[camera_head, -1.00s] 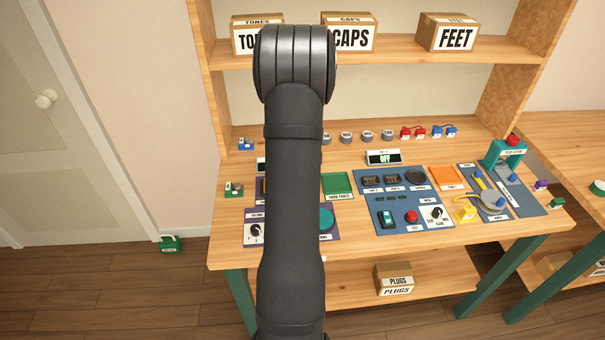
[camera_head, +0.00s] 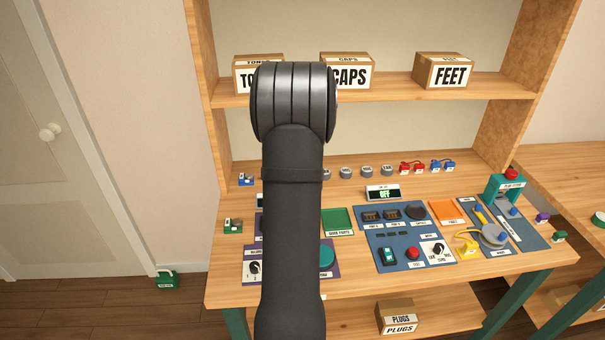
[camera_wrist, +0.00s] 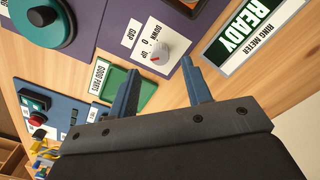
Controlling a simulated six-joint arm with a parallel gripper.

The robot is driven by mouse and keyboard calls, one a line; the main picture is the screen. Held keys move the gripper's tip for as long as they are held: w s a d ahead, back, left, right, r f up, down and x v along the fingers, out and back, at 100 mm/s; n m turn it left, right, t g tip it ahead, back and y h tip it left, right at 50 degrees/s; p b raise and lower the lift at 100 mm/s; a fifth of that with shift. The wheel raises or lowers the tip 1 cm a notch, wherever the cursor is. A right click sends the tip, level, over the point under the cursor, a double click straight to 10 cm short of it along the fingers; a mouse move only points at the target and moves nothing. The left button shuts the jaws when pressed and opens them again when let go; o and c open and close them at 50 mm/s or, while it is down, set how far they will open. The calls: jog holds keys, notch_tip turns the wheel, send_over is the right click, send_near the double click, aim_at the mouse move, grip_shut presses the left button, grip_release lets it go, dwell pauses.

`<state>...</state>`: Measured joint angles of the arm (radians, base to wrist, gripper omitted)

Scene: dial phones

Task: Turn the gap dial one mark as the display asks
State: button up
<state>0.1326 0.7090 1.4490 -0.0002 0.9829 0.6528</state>
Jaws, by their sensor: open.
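The gap dial (camera_wrist: 172,50) is a pale round knob on a white plate marked DOWN, 0 and UP, next to a GAP label (camera_wrist: 131,33). A red mark shows on its lower left side, near UP and 0; I cannot tell exactly which mark it meets. The ring meter display (camera_wrist: 257,30) reads READY. My gripper (camera_wrist: 160,66) is open and empty, its two fingers apart below the dial in the wrist view, with no visible contact. In the head view my arm hides the gripper and the dial.
A green good parts tray (camera_wrist: 128,88) lies beside the left finger in the wrist view.

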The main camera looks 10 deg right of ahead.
notch_tip(320, 180, up, 13)
jog(key=shift+r, duration=0.2)
dwell(0.3)
notch_tip(320, 180, down, 18)
jog(key=shift+r, duration=0.25)
dwell(0.3)
jog(key=shift+r, duration=0.1)
